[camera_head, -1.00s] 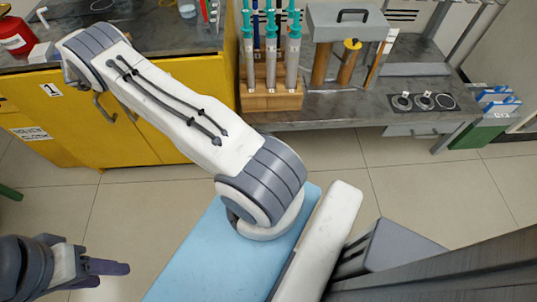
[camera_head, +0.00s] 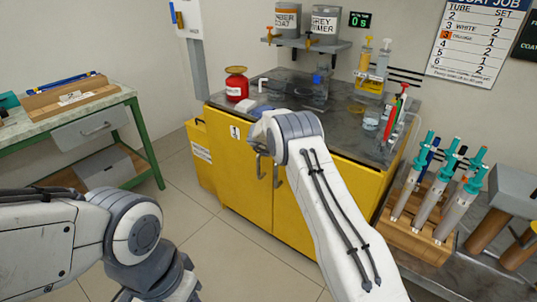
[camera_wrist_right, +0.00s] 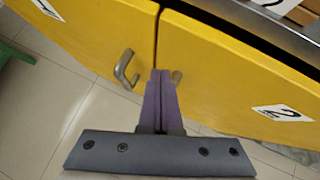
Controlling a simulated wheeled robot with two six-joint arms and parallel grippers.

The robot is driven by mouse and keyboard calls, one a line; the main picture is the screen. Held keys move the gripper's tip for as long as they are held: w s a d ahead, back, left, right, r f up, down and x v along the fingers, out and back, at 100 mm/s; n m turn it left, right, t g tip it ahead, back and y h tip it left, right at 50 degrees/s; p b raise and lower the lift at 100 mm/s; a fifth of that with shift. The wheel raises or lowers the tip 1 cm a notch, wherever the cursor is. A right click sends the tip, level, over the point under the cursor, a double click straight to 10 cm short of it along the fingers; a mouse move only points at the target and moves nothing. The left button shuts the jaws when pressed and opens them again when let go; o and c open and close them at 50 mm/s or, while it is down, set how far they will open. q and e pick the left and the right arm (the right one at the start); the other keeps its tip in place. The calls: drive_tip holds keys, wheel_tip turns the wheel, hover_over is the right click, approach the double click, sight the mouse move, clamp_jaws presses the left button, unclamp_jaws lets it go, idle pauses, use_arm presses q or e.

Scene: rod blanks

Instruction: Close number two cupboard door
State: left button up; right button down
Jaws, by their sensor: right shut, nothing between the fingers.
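The yellow cupboard (camera_head: 262,200) stands against the wall with two front doors. In the right wrist view the number two door (camera_wrist_right: 240,75) carries a white "2" label (camera_wrist_right: 281,113). A narrow dark seam separates it from the number one door (camera_wrist_right: 100,40); I cannot tell whether it is fully flush. My right gripper (camera_wrist_right: 161,75) is shut and empty, its purple fingers at the seam, partly covering the number two door's handle (camera_wrist_right: 177,77). Contact is unclear. In the head view my right arm hides the gripper and much of this door. My left gripper is out of view.
The number one door's handle (camera_wrist_right: 126,70) stands out just left of my right fingers. The worktop (camera_head: 290,88) holds a red can (camera_head: 237,88) and bottles. A wooden syringe rack (camera_head: 425,232) stands at right, near my right arm. A green-framed table (camera_head: 142,130) is at left.

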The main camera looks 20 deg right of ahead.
drive_tip(key=s+a+r+n+t+y, duration=0.1)
drive_tip(key=s+a+r+n, duration=0.3)
drive_tip(key=r+n, duration=0.15)
drive_tip(key=s+a+r+n+t+y, duration=0.1)
drive_tip(key=s+a+r+n, duration=0.35)
drive_tip(key=r, duration=0.25)
drive_tip(key=s+f+n+g+y, duration=0.2)
drive_tip(key=s+n+g, duration=0.1)
drive_tip(key=s+n, duration=1.35)
drive_tip(key=s+f+n+g+y, duration=0.15)
drive_tip(key=s+n+g, duration=0.25)
drive_tip(key=s+n, duration=1.25)
drive_tip(key=s+a+r+n+g, duration=0.1)
drive_tip(key=s+a+r+n, duration=0.25)
drive_tip(key=s+a, duration=0.35)
drive_tip(key=s+a+r+n+g, duration=0.2)
drive_tip(key=s+a+n, duration=0.2)
drive_tip(key=s+a, duration=0.4)
use_arm(q)
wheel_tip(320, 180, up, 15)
drive_tip(key=p, duration=1.5)
drive_tip(key=shift+p, duration=0.35)
use_arm(e)
wheel_tip(320, 180, up, 14)
drive_tip(key=shift+w+d+r+m, duration=0.2)
drive_tip(key=shift+w+d+m, duration=0.1)
drive_tip(key=shift+d+m, duration=0.05)
